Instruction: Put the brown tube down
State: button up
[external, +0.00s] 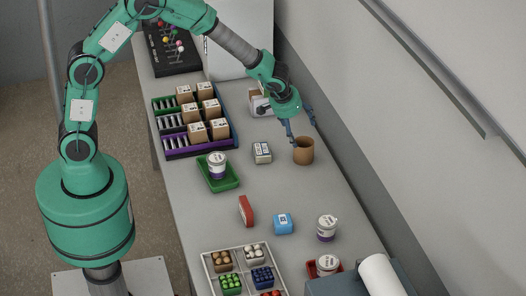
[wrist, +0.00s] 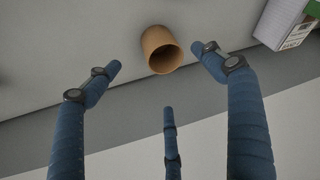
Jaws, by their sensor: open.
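The brown tube (external: 303,151) stands upright on the table toward the wall side in the external view. In the wrist view the brown tube (wrist: 162,50) shows its open end, lying between and beyond the tips of the blue fingers. My gripper (external: 301,127) is open, with its fingers above and beside the tube in the external view. In the wrist view the fingers of my gripper (wrist: 160,68) are spread, and I see a gap between them and the tube. No finger is seen closed on it.
A small white box (external: 262,152) lies left of the tube. A green tray (external: 218,174) with a white jar stands farther left. Racks of brown boxes (external: 195,122) are behind. A blue box (external: 283,223) and a white jar (external: 326,228) stand in front. The wall runs close on the right.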

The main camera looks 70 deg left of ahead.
jog(key=s+a+r+m, duration=0.1)
jog(key=s+r+m, duration=0.2)
jog(key=s+r, duration=1.8)
jog(key=s+d+r+m+h, duration=0.1)
jog(key=s+r, duration=0.2)
jog(key=s, duration=0.9)
jog(key=s+d+r+m+t+h, duration=0.1)
jog(key=s+d+r+m, duration=0.1)
jog(key=s, duration=1)
jog(key=shift+r+t, duration=0.3)
jog(key=shift+r, duration=0.3)
jog(key=shift+f+b, duration=0.85)
